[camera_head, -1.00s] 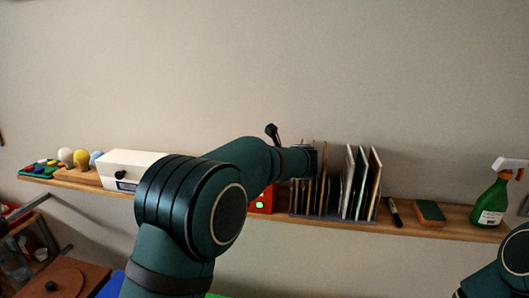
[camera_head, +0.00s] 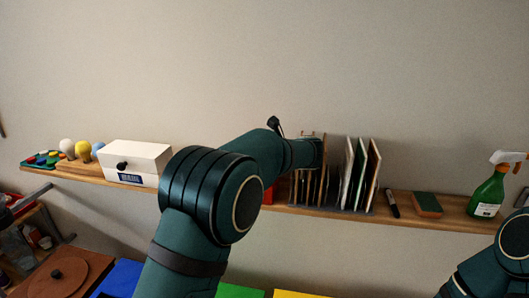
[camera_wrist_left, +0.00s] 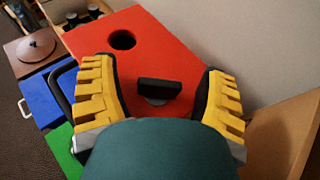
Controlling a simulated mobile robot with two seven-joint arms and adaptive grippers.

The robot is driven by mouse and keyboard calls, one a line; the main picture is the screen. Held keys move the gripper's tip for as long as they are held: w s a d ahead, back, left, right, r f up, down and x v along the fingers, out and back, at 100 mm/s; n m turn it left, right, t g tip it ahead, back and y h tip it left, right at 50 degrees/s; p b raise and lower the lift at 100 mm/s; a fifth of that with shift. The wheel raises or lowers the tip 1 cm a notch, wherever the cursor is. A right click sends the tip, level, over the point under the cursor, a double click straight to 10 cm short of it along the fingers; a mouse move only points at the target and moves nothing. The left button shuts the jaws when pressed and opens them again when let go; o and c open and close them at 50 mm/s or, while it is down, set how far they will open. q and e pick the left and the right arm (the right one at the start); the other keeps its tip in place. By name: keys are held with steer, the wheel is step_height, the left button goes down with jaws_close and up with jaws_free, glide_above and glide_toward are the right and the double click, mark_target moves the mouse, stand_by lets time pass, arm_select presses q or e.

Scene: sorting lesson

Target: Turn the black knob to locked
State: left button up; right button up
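A red box (camera_wrist_left: 163,45) fills the middle of the left wrist view; only a sliver of it (camera_head: 268,195) shows in the head view, behind my arm. A black knob (camera_wrist_left: 160,87) with a flat bar grip stands out from its face. My left gripper (camera_wrist_left: 160,98) is open, its yellow-padded fingers on either side of the knob and apart from it. No locked marking is readable. In the head view, my left arm hides its gripper and the knob. My right gripper is not in view; only my right arm shows at the lower right.
The shelf (camera_head: 290,209) holds a white box (camera_head: 140,155) with a small black knob, a rack of upright boards (camera_head: 360,175), a marker (camera_head: 392,204), a sponge (camera_head: 427,203) and a green spray bottle (camera_head: 489,193). The red box also has a round dark hole (camera_wrist_left: 122,40).

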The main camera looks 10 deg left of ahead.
arm_select(q)
step_height(320, 180, up, 10)
steer(key=shift+r, duration=0.1)
stand_by(0.5)
